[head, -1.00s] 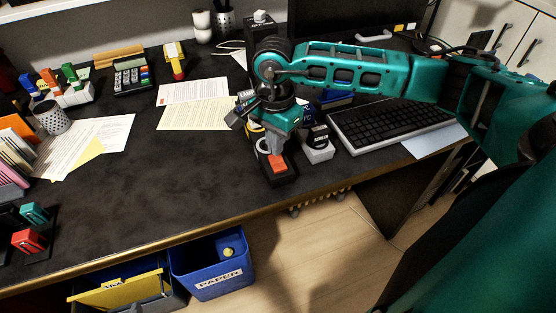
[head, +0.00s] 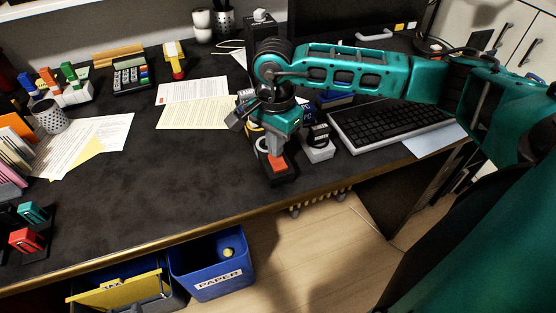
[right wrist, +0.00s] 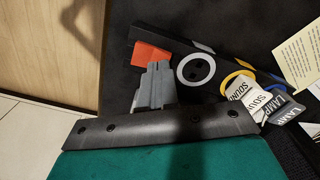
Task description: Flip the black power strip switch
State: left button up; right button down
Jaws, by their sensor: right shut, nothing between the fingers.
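The black power strip (head: 284,178) lies near the front edge of the desk. Its orange-red rocker switch (head: 277,163) is at the near end. The switch also shows in the right wrist view (right wrist: 150,54), on the black strip (right wrist: 205,46) beside a socket with a white ring (right wrist: 196,69). My right gripper (head: 275,152) is shut and empty, pointing down right over the switch. In the right wrist view its grey fingertips (right wrist: 157,68) are at the switch's edge. I cannot tell whether they touch it. My left gripper is not in view.
Plugs with tags reading SOUND (right wrist: 258,98) and LAMP (right wrist: 285,108) sit along the strip. Papers (head: 195,114) lie behind.

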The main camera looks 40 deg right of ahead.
jog(key=shift+f+b, duration=0.5)
jog(key=shift+f, duration=0.15)
jog(key=shift+r, duration=0.1)
notch_tip(320, 180, up, 7)
jog(key=p, duration=0.4)
dwell(0.4)
dwell(0.5)
